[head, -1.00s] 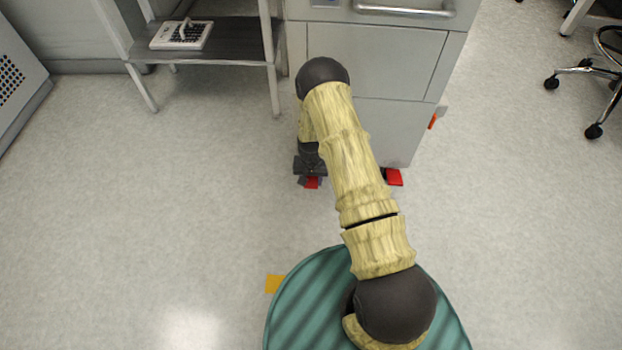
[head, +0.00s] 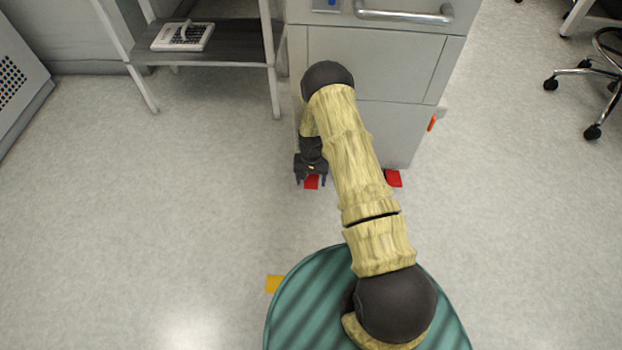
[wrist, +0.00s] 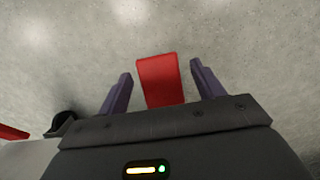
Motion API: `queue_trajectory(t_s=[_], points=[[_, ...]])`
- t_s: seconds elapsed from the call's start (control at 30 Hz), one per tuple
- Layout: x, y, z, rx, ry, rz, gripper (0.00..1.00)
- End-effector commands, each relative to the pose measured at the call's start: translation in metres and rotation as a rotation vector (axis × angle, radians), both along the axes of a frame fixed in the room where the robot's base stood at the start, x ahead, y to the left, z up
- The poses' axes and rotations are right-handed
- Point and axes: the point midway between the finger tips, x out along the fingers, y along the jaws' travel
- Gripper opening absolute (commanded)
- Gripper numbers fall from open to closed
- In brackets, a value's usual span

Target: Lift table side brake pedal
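A red brake pedal (head: 312,182) sticks out near the floor at the cabinet's front left corner, just under my gripper (head: 311,181). In the wrist view this red pedal (wrist: 161,80) lies between the two purple fingers of my gripper (wrist: 157,82), with a gap on each side. The gripper is open and holds nothing. A second red pedal (head: 393,178) is at the cabinet's front right corner; a red piece also shows at the left edge of the wrist view (wrist: 12,132). Which pedal is the table side one is not certain from the labels in view.
The grey cabinet (head: 372,65) with a metal handle (head: 404,12) stands behind the pedals. A dark-topped side table (head: 235,42) with a white device (head: 182,36) is at the upper left. A wheeled chair (head: 592,80) is at the right.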

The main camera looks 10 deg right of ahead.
Motion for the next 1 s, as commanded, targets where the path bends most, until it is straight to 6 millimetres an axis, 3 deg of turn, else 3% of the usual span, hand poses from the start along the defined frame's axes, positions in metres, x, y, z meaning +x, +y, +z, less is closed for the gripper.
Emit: queue_trajectory(t_s=[0.27,0.73,1.0], points=[[0.0,0.0,0.01,0.0,-0.001,-0.001,0.67],[0.001,0.0,0.087,-0.001,-0.002,0.0,0.67],[0.0,0.0,0.1,-0.001,0.001,0.0,0.67]])
